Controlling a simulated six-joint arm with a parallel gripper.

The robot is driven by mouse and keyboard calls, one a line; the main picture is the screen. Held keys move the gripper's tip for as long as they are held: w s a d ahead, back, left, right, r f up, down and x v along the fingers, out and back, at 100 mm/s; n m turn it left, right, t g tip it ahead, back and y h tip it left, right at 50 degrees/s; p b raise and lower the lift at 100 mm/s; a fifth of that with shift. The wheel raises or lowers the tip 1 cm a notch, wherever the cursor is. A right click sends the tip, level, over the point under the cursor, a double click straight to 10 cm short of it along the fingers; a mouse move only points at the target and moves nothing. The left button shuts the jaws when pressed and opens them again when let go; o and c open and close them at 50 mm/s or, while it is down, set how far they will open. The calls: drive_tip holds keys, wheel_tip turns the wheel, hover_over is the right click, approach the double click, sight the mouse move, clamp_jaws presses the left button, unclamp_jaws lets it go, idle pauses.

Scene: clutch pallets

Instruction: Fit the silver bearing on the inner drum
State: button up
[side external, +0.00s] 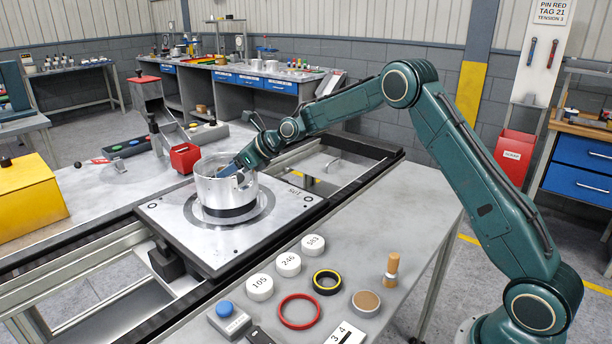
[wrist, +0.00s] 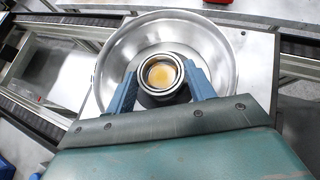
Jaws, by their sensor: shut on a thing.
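A wide silver drum (side external: 226,190) with a dark band low on its side stands upright on the square metal pallet (side external: 165,222). In the wrist view I look down into the drum (wrist: 112,64). My gripper (wrist: 160,76) reaches inside the rim, its two blue fingers on either side of the silver bearing (wrist: 160,58). It is shut on this ring, near the middle of the drum. A tan surface shows through the ring's hole. I cannot tell whether the bearing is seated or held above what lies below. In the side view the drum wall hides the fingertips and bearing.
On the front table lie white numbered discs (side external: 288,264), a red ring (side external: 299,311), a black-and-yellow ring (side external: 327,282) and a wooden-handled tool (side external: 392,268). A red bin (side external: 185,158) stands behind the drum. A yellow box (side external: 30,200) sits at left.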

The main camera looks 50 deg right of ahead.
drive_tip(key=shift+f, duration=0.3)
drive_tip(key=o, duration=1.1)
drive_tip(key=shift+f, duration=0.1)
drive_tip(key=shift+c, duration=0.2)
drive_tip(key=shift+r, duration=0.7)
drive_tip(key=v, duration=1.2)
drive_tip(key=shift+r, duration=0.1)
